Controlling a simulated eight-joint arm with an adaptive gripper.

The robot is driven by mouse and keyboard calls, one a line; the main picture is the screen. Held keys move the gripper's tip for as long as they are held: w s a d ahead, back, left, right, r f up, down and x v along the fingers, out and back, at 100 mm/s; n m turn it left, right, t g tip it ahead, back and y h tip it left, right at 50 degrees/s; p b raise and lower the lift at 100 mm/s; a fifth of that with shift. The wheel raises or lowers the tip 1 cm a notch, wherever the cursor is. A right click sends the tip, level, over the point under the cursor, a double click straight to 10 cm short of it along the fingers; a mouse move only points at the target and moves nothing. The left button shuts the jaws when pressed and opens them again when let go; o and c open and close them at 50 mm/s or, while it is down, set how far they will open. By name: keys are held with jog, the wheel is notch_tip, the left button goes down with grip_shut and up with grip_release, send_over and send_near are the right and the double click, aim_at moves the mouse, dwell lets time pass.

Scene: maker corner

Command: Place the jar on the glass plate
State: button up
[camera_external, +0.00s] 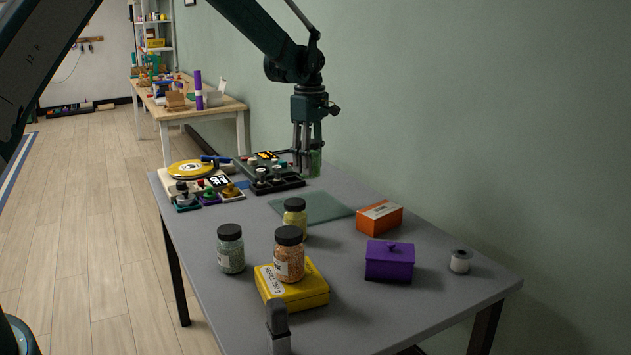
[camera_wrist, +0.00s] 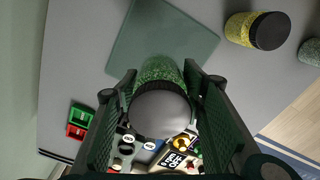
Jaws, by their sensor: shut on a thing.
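My gripper (camera_external: 306,160) is shut on a green-filled jar with a dark lid, and holds it above the table toward its far end. Part of the green jar (camera_external: 316,163) shows beside the fingers. In the wrist view my gripper (camera_wrist: 160,76) has a finger on each side of the jar (camera_wrist: 159,69), whose lid faces the camera. The glass plate (camera_external: 316,209) is a flat, greenish square lying on the table, with nothing seen on it. In the wrist view the jar overlaps the near edge of the plate (camera_wrist: 165,32).
A yellow jar (camera_external: 295,221) stands close beside the plate's front. A grey-green jar (camera_external: 231,257), an orange-filled jar (camera_external: 288,264) on a yellow box (camera_external: 305,290), an orange box (camera_external: 379,218) and a purple box (camera_external: 389,264) stand nearer. Control boards (camera_external: 270,175) lie behind the plate.

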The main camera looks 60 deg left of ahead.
jog(key=shift+f+b, duration=0.35)
jog(key=shift+f, duration=2.75)
jog(key=shift+f, duration=1.85)
jog(key=shift+f+b, duration=0.2)
jog(key=shift+b, duration=0.2)
jog(key=o, duration=1.1)
jog(key=shift+r, duration=0.2)
notch_tip(320, 180, up, 12)
jog(key=shift+p, duration=0.8)
